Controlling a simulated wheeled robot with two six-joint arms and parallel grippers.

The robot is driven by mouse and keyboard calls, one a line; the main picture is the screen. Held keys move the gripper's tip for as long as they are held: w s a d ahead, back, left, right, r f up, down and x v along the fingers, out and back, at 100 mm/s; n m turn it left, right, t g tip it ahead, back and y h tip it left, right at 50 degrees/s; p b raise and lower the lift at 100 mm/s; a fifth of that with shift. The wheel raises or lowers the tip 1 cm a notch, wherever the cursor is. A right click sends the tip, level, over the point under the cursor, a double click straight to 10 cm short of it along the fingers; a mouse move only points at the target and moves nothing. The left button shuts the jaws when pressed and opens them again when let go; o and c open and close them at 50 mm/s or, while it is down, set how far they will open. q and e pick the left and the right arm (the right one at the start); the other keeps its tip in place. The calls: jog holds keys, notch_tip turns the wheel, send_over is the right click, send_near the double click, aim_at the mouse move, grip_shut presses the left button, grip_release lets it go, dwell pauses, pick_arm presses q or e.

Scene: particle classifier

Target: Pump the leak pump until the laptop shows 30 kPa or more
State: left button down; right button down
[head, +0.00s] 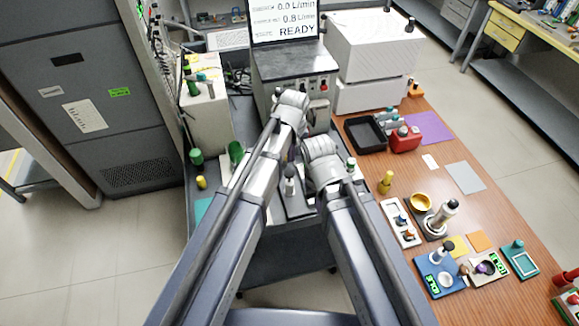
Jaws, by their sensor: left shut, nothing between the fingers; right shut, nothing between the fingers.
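A screen (283,20) at the top centre shows 0.0 L/min, 0.8 L/min and READY. It is cut off by the frame edge, and I see no kPa figure on it. I cannot tell whether it is the laptop. A small device with an upright dark-topped handle (290,186) stands on a dark base between my forearms. It may be the leak pump, but I cannot tell for sure. My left gripper (293,124) is shut and empty in front of the grey instrument. My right gripper (318,150) is shut and empty, lower and to the right. My wrists largely hide the fingertips.
A grey instrument (284,66) stands behind my grippers, beside white boxes (372,52). The wooden table (440,122) at right holds a black tray (365,134), a red case (405,139) and several small devices. A grey cabinet (75,90) stands at left.

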aim_at(290, 174)
pick_arm(q)
jog(key=shift+w+a+f+b, duration=0.1)
jog(key=shift+w+f+b, duration=0.1)
jog(key=shift+f+b, duration=1.55)
jog(key=shift+w+a+f+b, duration=0.1)
jog(key=shift+w+f+b, duration=0.05)
jog(key=shift+f+b, duration=1.55)
notch_tip(290, 174, down, 4)
jog(key=b, duration=0.3)
jog(key=shift+r+b, duration=0.1)
jog(key=shift+b, duration=0.2)
jog(key=shift+r, duration=0.25)
jog(key=s, duration=0.1)
jog(key=s+d+r+p, duration=0.1)
jog(key=s, duration=0.1)
jog(key=shift+d, duration=0.1)
jog(key=shift+w, duration=0.1)
jog(key=shift+p, duration=0.3)
